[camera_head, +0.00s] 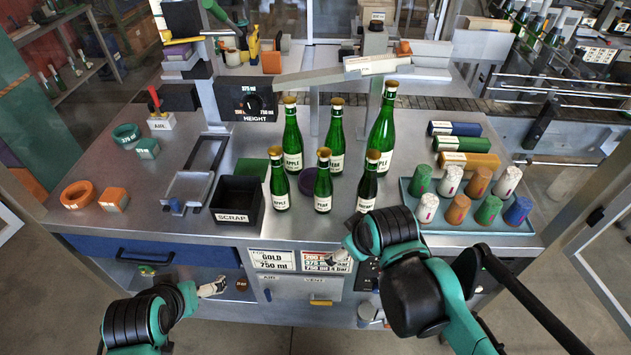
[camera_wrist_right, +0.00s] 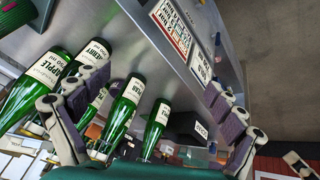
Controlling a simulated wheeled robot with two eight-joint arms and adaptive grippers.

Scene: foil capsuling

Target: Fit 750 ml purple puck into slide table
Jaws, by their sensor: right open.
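A dark purple round puck (camera_head: 313,182) sits on the steel bench, partly hidden behind the front bottles; its size label is not visible. A grey slide-like plate (camera_head: 188,187) lies on the bench left of the scrap bin, with a dark frame (camera_head: 207,152) behind it; I cannot tell which is the slide table. Both look empty. My right gripper (camera_head: 341,258) is low at the bench front, clear of the puck. In the right wrist view it (camera_wrist_right: 152,112) is open and empty, with bottles beyond its fingers. My left gripper (camera_head: 212,288) is below the bench front; its finger opening is unclear.
A tray (camera_head: 407,213) of coloured capsules is at right.

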